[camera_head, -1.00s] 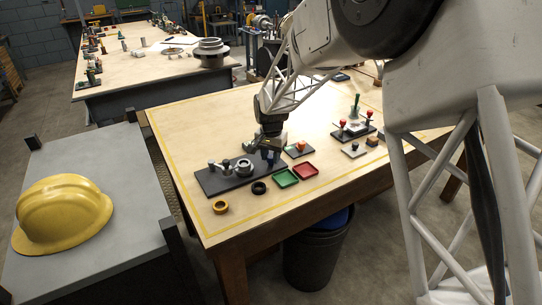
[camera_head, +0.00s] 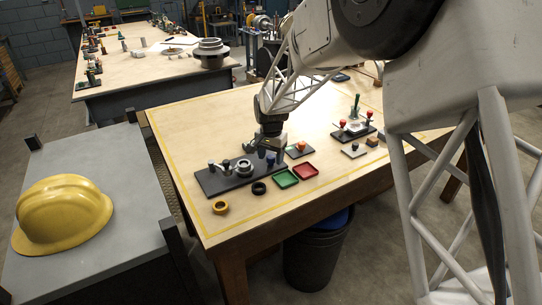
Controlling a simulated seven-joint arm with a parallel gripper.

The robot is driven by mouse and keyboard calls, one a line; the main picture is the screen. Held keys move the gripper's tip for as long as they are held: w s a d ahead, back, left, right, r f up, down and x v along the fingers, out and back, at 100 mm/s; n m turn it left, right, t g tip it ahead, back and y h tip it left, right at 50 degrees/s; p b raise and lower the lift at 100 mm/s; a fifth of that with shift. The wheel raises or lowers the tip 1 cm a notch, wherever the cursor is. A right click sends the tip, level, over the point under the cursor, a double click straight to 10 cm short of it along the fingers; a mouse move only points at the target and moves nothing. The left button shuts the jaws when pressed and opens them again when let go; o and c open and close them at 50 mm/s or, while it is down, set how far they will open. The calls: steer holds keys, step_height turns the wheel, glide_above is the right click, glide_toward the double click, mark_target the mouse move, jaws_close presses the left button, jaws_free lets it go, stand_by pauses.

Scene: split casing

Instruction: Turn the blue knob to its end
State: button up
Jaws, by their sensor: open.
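The dark base plate (camera_head: 212,187) lies near the front left of the wooden table. A blue knob (camera_head: 270,159) stands at the plate's right end. A grey ring-shaped part (camera_head: 244,168) and short grey posts (camera_head: 226,167) are also on the plate. A blue-grey capped post (camera_head: 211,164) stands near its left end. My gripper (camera_head: 262,150) is open, pointing down just above and beside the blue knob. Its fingers are small and dark here, and I cannot tell whether they touch the knob. The knob's turn angle cannot be read.
A yellow ring (camera_head: 220,207) and a black ring (camera_head: 259,188) lie in front of the plate. Farther right are a plate with an orange knob (camera_head: 300,146) and a red-knobbed fixture (camera_head: 341,133).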

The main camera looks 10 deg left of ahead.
mark_target(272, 157)
steer(key=shift+r, duration=3.85)
steer(key=shift+r, duration=0.1)
steer(key=shift+s+d+r, duration=0.1)
steer(key=shift+d, duration=0.1)
steer(key=s+d+r+n+t, duration=0.1)
steer(key=s+d+r, duration=0.6)
steer(key=d, duration=0.5)
steer(key=s+d+r, duration=0.5)
steer(key=s+d, duration=0.5)
steer(key=d, duration=0.2)
steer(key=s+d+f, duration=0.1)
steer(key=s+d, duration=0.3)
steer(key=s, duration=0.4)
steer(key=s+d+n+t, duration=0.1)
steer(key=s+d, duration=0.4)
steer(key=s, duration=0.3)
steer(key=s+d+f, duration=0.1)
steer(key=s+d, duration=0.3)
steer(key=s, duration=0.3)
steer(key=shift+s+d+f+t, duration=0.3)
steer(key=shift+s+d, duration=0.1)
